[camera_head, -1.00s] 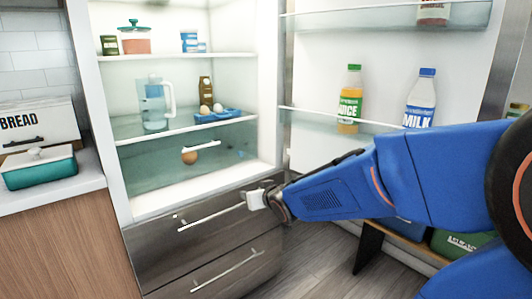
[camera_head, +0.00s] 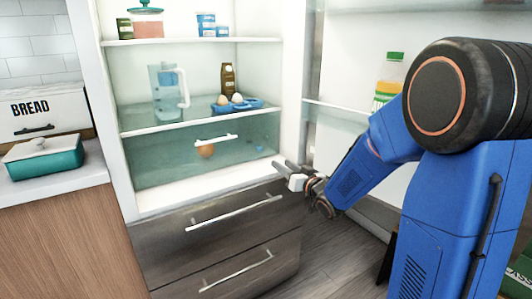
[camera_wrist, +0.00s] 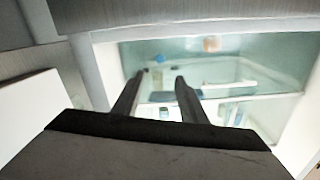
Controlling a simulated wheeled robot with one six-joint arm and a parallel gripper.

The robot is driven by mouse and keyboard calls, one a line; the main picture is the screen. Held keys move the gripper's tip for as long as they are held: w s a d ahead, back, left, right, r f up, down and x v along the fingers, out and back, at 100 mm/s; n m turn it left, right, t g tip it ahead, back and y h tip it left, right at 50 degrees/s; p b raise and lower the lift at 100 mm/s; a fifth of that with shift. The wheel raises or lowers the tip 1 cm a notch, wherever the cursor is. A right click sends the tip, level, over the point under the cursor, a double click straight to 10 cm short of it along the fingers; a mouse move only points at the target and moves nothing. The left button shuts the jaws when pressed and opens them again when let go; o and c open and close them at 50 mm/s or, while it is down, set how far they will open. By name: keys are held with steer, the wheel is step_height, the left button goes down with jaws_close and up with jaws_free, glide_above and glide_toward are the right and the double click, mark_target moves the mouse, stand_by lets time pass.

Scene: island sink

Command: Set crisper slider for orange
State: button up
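The crisper (camera_head: 160,172) is a clear, greenish drawer with a white handle (camera_head: 216,140) at the bottom of the open fridge; it appears closed. An orange (camera_head: 206,151) shows through its front. A small blue piece (camera_head: 232,148), which looks like the slider, sits right of the orange; its setting is too small to read. In the wrist view the blue piece (camera_wrist: 160,58) and the orange (camera_wrist: 211,43) appear beyond the fingers. My gripper (camera_head: 280,168) is at the fridge opening's lower right, right of the crisper and apart from it. Its fingers (camera_wrist: 157,80) are spread and empty.
The fridge door stands open at right behind my arm, with a juice bottle (camera_head: 388,78). Shelves above hold a pitcher (camera_head: 166,92) and an egg tray (camera_head: 237,106). Two dark drawers (camera_head: 215,235) are below. A counter with a teal dish (camera_head: 42,160) is at left.

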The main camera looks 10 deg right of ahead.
mark_target(261, 150)
steer(key=x, duration=1.4)
steer(key=shift+w+a, duration=0.1)
jaws_close()
